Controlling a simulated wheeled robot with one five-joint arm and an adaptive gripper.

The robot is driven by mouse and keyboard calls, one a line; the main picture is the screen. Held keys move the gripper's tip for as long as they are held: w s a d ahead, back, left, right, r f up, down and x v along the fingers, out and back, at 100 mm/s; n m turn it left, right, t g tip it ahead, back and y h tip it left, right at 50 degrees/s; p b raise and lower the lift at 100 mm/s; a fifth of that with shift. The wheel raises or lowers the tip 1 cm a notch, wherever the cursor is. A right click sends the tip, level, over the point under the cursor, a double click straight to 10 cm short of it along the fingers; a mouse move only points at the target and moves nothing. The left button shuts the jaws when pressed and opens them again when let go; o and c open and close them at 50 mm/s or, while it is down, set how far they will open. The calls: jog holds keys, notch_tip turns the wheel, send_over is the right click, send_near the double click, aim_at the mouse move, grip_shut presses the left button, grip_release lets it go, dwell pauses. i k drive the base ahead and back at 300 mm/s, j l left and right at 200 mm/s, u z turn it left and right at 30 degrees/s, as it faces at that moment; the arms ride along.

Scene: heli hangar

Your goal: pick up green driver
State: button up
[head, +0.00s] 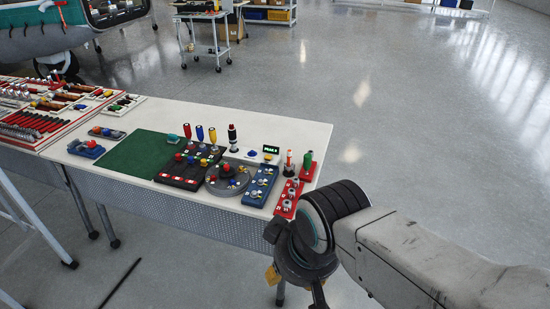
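A small upright green driver (307,160) stands at the right end of the white table, on or in a red base (307,173). Its lower part is hidden by the base. My arm comes in from the right, and its dark end with my gripper (304,275) hangs in front of the table's right corner, lower in the picture than the driver and apart from it. The fingers are dark and partly cut off by the bottom edge, so I cannot tell whether they are open or shut.
The white table (150,117) also holds red, blue and yellow drivers (199,132), a green mat (137,155), a round grey tray (215,186) and blue and red parts blocks. A tool tray (45,138) lies at the left. The floor right of the table is clear.

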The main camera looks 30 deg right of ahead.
aim_at(307, 157)
jog(key=l+u, duration=0.9)
jog(key=k+l+u, duration=0.15)
jog(key=l+u, duration=0.3)
jog(key=k+l+u, duration=0.15)
jog(key=l+u, duration=0.75)
jog(key=k+l+u, duration=0.15)
jog(key=l+u, duration=0.3)
jog(key=k+l+u, duration=0.2)
jog(key=u, duration=0.25)
jog(key=k+l+u, duration=0.2)
jog(key=u, duration=0.25)
jog(key=k+l+u, duration=0.1)
jog(key=l+u, duration=0.3)
jog(key=k+l+u, duration=0.1)
jog(key=l+u, duration=0.3)
jog(key=j, duration=0.1)
